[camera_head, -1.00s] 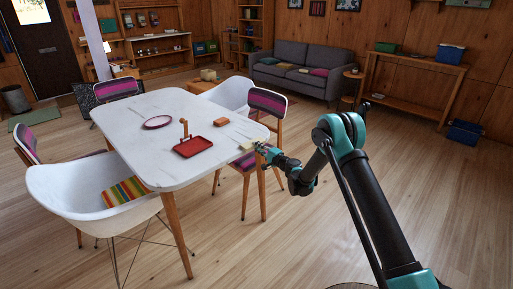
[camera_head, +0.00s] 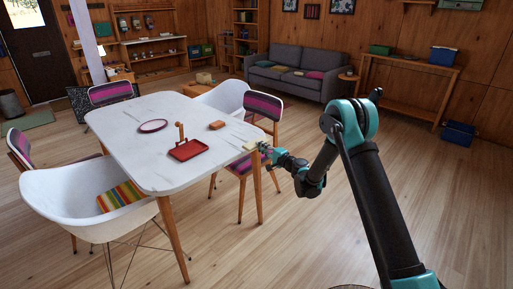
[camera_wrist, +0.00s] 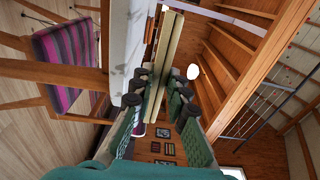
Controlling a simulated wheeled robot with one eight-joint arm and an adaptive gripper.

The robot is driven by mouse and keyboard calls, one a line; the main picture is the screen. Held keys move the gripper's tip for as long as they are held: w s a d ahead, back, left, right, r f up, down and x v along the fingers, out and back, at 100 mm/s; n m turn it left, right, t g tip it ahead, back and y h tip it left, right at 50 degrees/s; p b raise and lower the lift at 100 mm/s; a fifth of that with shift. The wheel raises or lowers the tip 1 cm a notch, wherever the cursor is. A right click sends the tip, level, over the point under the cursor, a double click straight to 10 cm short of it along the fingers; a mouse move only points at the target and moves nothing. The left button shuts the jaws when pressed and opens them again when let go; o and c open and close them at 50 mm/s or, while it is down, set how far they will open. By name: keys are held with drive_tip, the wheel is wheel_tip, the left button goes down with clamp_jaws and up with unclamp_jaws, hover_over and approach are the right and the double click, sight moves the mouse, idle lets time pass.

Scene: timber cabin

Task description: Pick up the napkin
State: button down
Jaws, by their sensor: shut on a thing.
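The napkin is a pale cream, folded, slab-like piece (camera_head: 251,146) at the right-hand end of the white table in the head view. My gripper (camera_head: 262,147) reaches it from the right and is shut on it. In the wrist view the napkin (camera_wrist: 165,55) is seen nearly edge-on as two long cream layers between the fingers of my gripper (camera_wrist: 158,88). The finger pads press on it from both sides. The napkin is at the table's edge; whether it still touches the top cannot be told.
The white marbled table (camera_head: 130,120) carries a red tray (camera_head: 187,150) with an upright handle, an orange-brown block (camera_head: 217,125) and a dark-red-rimmed oval plate (camera_head: 153,126). A striped chair (camera_head: 264,108) stands close behind my gripper. The floor right of the table is open.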

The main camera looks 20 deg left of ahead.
drive_tip(key=s+d+r, duration=0.3)
drive_tip(key=d, duration=0.4)
drive_tip(key=shift+s+d, duration=0.2)
drive_tip(key=shift+s, duration=0.2)
drive_tip(key=w+d+r+m+t+h, duration=0.2)
drive_tip(key=w+d, duration=0.1)
drive_tip(key=d, duration=0.5)
drive_tip(key=w+d+r+m+t+h, duration=0.1)
drive_tip(key=w+d+m+t+h, duration=0.2)
drive_tip(key=d, duration=0.4)
drive_tip(key=w+d+r+m+t+h, duration=0.15)
drive_tip(key=w+d, duration=0.25)
drive_tip(key=d, duration=0.4)
drive_tip(key=d+r+m+t+h, duration=0.1)
drive_tip(key=d+m+h, duration=0.1)
drive_tip(key=d, duration=0.6)
drive_tip(key=d+r+m+t+h, duration=0.1)
drive_tip(key=d+h, duration=0.3)
drive_tip(key=d, duration=0.5)
drive_tip(key=d+r+m+t+h, duration=0.1)
drive_tip(key=d+r+m+h, duration=0.2)
drive_tip(key=d, duration=0.6)
drive_tip(key=shift+r, duration=0.15)
drive_tip(key=shift+w+h, duration=0.1)
drive_tip(key=shift+h, duration=0.15)
